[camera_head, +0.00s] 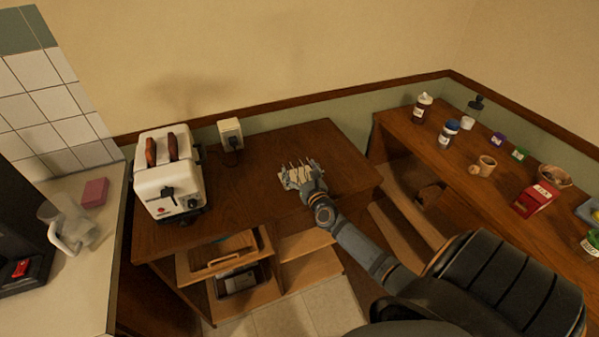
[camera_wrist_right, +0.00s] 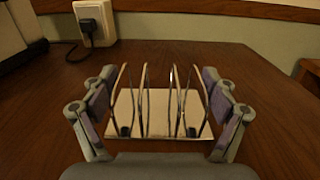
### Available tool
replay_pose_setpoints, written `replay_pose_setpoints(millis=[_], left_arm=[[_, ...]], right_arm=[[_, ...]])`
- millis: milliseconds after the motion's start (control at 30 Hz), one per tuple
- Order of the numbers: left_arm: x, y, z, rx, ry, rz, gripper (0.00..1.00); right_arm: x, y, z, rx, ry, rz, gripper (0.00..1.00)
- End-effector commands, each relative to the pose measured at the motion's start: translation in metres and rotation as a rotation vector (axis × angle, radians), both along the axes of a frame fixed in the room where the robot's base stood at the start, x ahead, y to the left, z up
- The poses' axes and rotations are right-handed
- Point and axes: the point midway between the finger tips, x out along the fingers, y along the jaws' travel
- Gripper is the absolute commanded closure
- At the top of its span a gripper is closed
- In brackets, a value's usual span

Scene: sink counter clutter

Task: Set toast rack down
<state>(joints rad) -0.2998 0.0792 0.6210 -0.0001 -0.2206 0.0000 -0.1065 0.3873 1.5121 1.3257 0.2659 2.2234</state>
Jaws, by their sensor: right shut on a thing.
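The toast rack (camera_wrist_right: 158,105) has a pale flat base and several thin metal hoops standing upright on it. In the right wrist view it sits between the two fingers of my right gripper (camera_wrist_right: 160,112), which is shut on it. In the head view the rack (camera_head: 300,167) is small and partly covered by my right gripper (camera_head: 300,178). It is over the wooden counter (camera_head: 245,190), upright and empty of toast. I cannot tell whether its base touches the wood. My left gripper is not in view.
A white toaster (camera_head: 168,185) with two slices of toast stands left of the rack. A wall socket (camera_head: 230,134) with a plug is behind. Bare wood surrounds the rack.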

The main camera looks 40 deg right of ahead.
Motion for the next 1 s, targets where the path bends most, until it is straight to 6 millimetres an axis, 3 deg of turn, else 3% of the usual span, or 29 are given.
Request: replay_pose_setpoints(millis=[200,233,300,733,1000], left_arm=[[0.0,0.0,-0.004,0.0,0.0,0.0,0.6],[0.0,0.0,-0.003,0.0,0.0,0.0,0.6],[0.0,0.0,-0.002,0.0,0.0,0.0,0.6],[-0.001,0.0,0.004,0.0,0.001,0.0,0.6],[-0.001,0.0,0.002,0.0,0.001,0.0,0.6]], right_arm=[[0.0,0.0,-0.003,0.0,-0.002,0.0,0.59],[0.0,0.0,-0.002,0.0,0.0,0.0,0.11],[0.0,0.0,-0.002,0.0,0.0,0.0,0.02],[0.0,0.0,0.005,0.0,-0.001,0.0,0.0],[-0.058,0.014,-0.001,0.0,0.004,0.003,0.0]])
